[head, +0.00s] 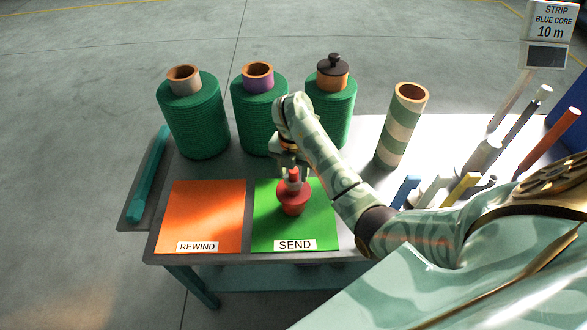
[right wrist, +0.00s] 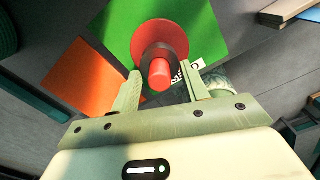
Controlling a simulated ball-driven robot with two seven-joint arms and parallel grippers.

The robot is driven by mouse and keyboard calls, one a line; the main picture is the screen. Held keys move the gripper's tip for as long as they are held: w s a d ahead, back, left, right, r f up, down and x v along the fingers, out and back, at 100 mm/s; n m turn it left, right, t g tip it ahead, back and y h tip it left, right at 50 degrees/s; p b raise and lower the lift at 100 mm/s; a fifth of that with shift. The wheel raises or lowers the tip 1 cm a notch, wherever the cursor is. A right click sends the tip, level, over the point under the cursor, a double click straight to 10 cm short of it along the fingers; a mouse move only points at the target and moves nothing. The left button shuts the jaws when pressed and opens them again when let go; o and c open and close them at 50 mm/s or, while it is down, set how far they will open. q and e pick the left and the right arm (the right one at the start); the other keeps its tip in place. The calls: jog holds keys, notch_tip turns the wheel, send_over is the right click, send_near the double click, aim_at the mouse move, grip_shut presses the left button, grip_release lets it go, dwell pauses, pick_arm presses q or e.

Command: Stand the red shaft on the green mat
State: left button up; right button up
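The red shaft (head: 293,198) is upright over the green mat (head: 268,228) labelled SEND, and its lower end appears to rest on the mat. It has a wide red flange and a narrower red end pointing up. My right gripper (head: 293,167) is above it, with its fingers on either side of the upper end. In the right wrist view, the shaft (right wrist: 160,74) shows between the two fingers (right wrist: 162,92), with a gap on each side, so the gripper is open. My left gripper is not in view.
Left of the green mat lies an orange mat (head: 200,222) labelled REWIND. Several green net rolls (head: 193,125) stand behind the mats. A green-and-cream striped tube (head: 400,128) stands further right. Upright rods and coloured blocks (head: 461,188) crowd the right side. A teal bar (head: 148,175) lies at the left edge.

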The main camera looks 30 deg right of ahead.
notch_tip(320, 180, up, 12)
jog(key=p, duration=0.6)
